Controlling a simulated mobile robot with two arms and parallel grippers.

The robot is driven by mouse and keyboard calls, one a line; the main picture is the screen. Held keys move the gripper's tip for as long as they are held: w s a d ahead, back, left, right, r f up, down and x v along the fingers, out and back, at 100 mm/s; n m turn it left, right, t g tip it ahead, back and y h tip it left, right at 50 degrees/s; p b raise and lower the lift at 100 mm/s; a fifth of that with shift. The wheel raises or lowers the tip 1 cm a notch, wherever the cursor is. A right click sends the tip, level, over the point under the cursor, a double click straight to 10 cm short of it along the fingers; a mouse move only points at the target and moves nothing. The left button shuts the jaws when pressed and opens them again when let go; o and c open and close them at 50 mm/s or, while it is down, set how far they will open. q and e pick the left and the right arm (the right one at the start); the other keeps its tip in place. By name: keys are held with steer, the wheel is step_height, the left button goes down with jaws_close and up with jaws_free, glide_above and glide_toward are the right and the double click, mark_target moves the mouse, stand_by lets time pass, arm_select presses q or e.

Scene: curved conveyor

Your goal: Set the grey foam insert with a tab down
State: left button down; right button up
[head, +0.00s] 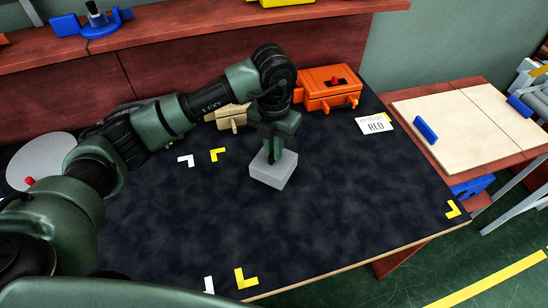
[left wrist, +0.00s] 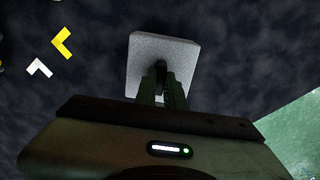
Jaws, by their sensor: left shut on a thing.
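The grey foam insert (head: 272,172) is a light grey block near the middle of the dark table top (head: 330,190). My left gripper (head: 272,152) points down from above and is shut on it. The fingers hide the tab. In the left wrist view the insert's pale face (left wrist: 145,48) shows beyond the fingers of my left gripper (left wrist: 162,82). The insert is on the dark surface or just above it; I cannot tell which. My right gripper is not in view.
Yellow (head: 217,154) and white (head: 187,160) corner marks lie left of the insert. A round grey disc (head: 40,160) is at left. The front middle is clear.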

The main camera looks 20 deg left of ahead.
arm_select(q)
step_height(320, 180, down, 4)
steer(key=shift+r, duration=0.2)
steer(key=shift+f, duration=0.25)
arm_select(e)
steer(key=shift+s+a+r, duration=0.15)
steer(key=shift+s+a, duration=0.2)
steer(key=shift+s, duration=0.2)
arm_select(q)
steer(key=c, duration=1.9)
jaws_free()
steer(key=shift+f, duration=0.15)
steer(key=o, duration=0.4)
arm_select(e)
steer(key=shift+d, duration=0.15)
arm_select(q)
steer(key=shift+r, duration=0.2)
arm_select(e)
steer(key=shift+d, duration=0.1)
